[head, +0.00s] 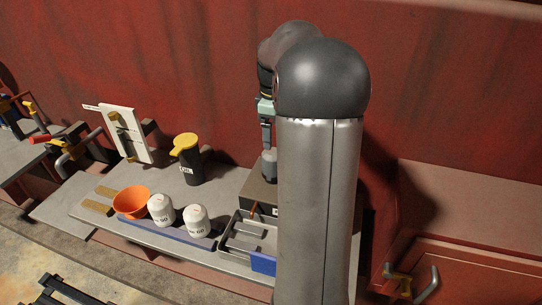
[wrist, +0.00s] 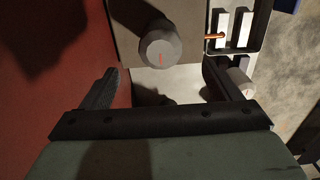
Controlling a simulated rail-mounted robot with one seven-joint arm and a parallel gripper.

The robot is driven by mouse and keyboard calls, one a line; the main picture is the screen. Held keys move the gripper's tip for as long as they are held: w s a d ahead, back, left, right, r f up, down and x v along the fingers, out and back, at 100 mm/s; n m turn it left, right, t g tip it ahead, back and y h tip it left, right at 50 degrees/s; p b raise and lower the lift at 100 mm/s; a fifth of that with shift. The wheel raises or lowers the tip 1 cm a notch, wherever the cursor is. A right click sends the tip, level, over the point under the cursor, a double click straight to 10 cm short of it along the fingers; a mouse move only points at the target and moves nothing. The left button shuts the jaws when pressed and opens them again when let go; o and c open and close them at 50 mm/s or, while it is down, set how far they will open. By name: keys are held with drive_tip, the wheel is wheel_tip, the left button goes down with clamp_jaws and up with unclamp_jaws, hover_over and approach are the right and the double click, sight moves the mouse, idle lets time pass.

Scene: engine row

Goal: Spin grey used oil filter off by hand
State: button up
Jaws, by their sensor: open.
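The grey used oil filter (head: 269,164) stands on a grey-brown block (head: 258,192), partly hidden by my arm in the head view. In the wrist view the filter (wrist: 161,50) shows its round end with a small orange mark. My gripper (head: 267,140) hangs just above the filter in the head view. In the wrist view my gripper (wrist: 162,75) is open, with its two black fingers spread wide. The filter lies toward the top of that view, beyond the fingertips. I see nothing held between the fingers.
Two white filters (head: 161,210) (head: 197,221) and an orange bowl (head: 131,203) stand at the bench front. A dark jug with a yellow top (head: 187,158) is behind them. A slotted tray (head: 232,243) is beside the block. A red wall (head: 210,80) rises behind.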

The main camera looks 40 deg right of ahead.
sight(272, 165)
wheel_tip(272, 165, down, 12)
drive_tip(key=shift+f+p, duration=0.2)
drive_tip(key=shift+p, duration=0.35)
drive_tip(key=shift+c, duration=0.3)
drive_tip(key=c, duration=1.2)
drive_tip(key=n, duration=0.1)
drive_tip(key=n+p, duration=0.1)
drive_tip(key=n, duration=0.1)
drive_tip(key=shift+r, duration=0.25)
drive_tip(key=n+p, duration=0.3)
drive_tip(key=n, duration=0.2)
drive_tip(key=shift+r+n, duration=0.1)
drive_tip(key=shift+n, duration=0.3)
drive_tip(key=n+p, duration=0.4)
drive_tip(key=n, duration=0.2)
drive_tip(key=shift+n, duration=0.3)
drive_tip(key=shift+f+n+p, duration=0.2)
drive_tip(key=shift+n+p, duration=0.35)
drive_tip(key=shift+n, duration=0.35)
